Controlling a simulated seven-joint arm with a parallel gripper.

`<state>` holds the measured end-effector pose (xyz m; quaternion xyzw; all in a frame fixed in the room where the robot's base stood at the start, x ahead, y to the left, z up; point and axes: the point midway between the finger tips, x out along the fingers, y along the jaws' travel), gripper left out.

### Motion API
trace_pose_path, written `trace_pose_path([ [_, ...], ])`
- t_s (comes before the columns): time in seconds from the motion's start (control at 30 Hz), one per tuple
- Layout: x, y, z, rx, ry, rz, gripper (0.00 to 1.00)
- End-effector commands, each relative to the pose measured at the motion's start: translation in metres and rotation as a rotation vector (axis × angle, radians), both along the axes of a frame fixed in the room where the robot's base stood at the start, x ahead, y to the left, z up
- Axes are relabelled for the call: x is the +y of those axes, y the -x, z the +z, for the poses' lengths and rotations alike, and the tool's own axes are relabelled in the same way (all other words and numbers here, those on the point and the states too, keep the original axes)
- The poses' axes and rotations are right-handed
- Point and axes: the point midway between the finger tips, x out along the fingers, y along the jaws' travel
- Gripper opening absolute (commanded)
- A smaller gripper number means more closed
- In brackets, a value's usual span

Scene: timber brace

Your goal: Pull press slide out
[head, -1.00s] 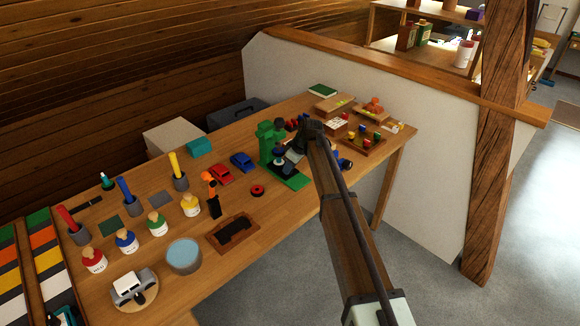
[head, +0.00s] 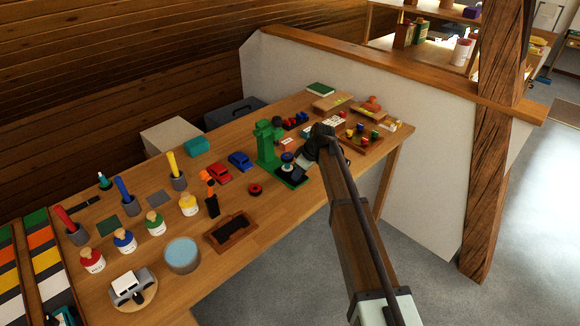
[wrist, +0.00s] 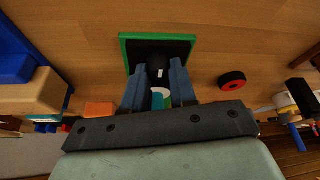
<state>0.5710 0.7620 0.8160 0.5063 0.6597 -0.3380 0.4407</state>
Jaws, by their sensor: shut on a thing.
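The green press (head: 267,147) stands upright on the bench. Its base has a green rim and a dark top (head: 289,173). A small round blue-grey piece (head: 287,158) sits beside the press column, over the base. My gripper (head: 303,164) is at the right of this piece, low over the base, shut on what looks like the press slide; the arm hides part of it. In the wrist view the fingers (wrist: 158,80) stand over the green-rimmed dark base (wrist: 125,50). A black rounded part (wrist: 157,62) and a white and teal part (wrist: 160,97) show between them.
A red and black ring (head: 255,189) lies in front of the press. Red (head: 218,172) and blue (head: 240,160) toy cars stand to its left. A brown tray (head: 231,232) lies nearer. A tray of colored pegs (head: 360,136) is behind my arm.

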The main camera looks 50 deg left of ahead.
Motion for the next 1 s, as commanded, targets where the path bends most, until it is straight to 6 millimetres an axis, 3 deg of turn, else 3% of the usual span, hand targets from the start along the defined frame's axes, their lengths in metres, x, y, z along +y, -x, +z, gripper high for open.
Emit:
trace_pose_path([
  [0.03,-0.02,0.003,0.0,0.0,0.0,-0.003,0.0],
  [0.2,-0.054,0.002,0.0,0.001,0.0,-0.003,0.0],
  [0.53,-0.059,0.0,-0.001,0.001,0.007,0.0,0.0],
  [0.57,-0.059,0.0,-0.001,0.001,0.007,0.0,0.29],
  [0.6,-0.059,0.0,-0.001,0.001,0.007,0.0,0.33],
  [0.8,-0.058,0.0,-0.001,0.0,0.003,-0.001,0.52],
  [1.0,-0.057,0.0,0.0,0.0,0.002,0.0,0.52],
])
